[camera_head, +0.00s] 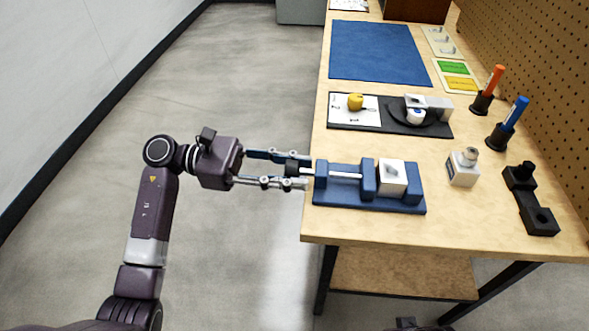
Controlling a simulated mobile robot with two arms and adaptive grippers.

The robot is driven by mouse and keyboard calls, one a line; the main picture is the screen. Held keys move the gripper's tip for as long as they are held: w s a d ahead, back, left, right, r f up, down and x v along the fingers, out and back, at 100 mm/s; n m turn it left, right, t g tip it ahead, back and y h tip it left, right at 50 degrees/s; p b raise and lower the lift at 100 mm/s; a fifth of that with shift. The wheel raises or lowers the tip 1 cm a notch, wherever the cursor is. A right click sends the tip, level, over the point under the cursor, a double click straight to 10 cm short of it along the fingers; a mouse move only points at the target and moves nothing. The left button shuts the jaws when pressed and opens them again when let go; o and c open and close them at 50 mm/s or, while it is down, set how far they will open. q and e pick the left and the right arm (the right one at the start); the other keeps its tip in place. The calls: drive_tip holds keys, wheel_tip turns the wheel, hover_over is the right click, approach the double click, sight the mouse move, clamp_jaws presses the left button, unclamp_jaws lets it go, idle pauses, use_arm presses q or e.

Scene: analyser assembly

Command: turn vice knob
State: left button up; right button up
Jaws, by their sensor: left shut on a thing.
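A blue vice (341,192) sits near the left edge of the wooden table. A light grey block (392,177) stands between its jaws. The vice's dark knob (292,167) sticks out to the left, past the table edge. My left gripper (309,170) comes in level from the left, with one finger on each side of the knob, and is shut on it. The fingers partly hide the knob. My right gripper is not seen; only a small dark part shows at the bottom edge.
A white and metal part (463,167) and a black bracket (530,202) stand right of the vice. A black tray (440,128) with a yellow piece (355,102) lies behind it. Orange (495,78) and blue (516,112) tools stand in holders by the pegboard (545,60). The floor at left is clear.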

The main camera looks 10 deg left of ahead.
use_arm(q)
drive_tip(key=n, duration=0.2)
drive_tip(key=shift+f+n, duration=0.1)
drive_tip(key=shift+n, duration=2.3)
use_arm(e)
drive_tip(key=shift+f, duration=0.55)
use_arm(q)
drive_tip(key=o, duration=1.2)
drive_tip(key=shift+c, duration=0.2)
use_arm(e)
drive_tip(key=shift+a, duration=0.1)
